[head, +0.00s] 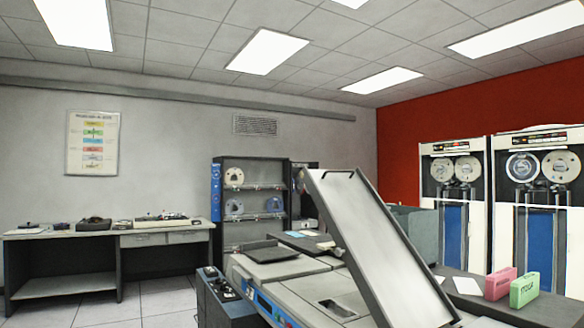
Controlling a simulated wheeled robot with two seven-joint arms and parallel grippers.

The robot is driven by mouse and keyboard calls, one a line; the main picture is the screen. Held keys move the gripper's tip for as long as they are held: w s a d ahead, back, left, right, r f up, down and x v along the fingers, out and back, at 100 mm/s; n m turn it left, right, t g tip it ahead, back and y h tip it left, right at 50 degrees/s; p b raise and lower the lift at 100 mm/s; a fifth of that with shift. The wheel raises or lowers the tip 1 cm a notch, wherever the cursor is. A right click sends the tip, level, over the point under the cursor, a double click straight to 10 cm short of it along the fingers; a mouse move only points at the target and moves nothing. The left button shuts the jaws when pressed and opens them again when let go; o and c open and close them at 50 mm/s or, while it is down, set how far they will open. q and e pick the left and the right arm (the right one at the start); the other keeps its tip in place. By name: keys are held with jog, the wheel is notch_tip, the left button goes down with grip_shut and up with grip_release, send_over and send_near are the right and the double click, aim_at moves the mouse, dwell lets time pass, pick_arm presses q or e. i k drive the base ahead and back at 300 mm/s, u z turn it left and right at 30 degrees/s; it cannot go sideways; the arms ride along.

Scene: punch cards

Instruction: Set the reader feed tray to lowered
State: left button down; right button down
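The card reader (300,280) is a low grey machine with a blue stripe, at the lower middle of the head view. Its feed tray (365,240) is a long light-grey channel with dark side walls. The tray is tilted steeply, its upper end raised toward the upper left and its lower end down at the right of the reader top. Neither of my grippers shows in the head view.
A pink box (500,284) and a green box (524,290) stand on a dark surface at the right. Tape drives (455,200) line the red wall. A desk (110,236) stands at the left, with open floor (160,305) in front.

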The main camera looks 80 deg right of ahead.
aim_at(397, 287)
jog(key=z, duration=1.45)
jog(key=i, duration=2.35)
jog(key=z, duration=1.6)
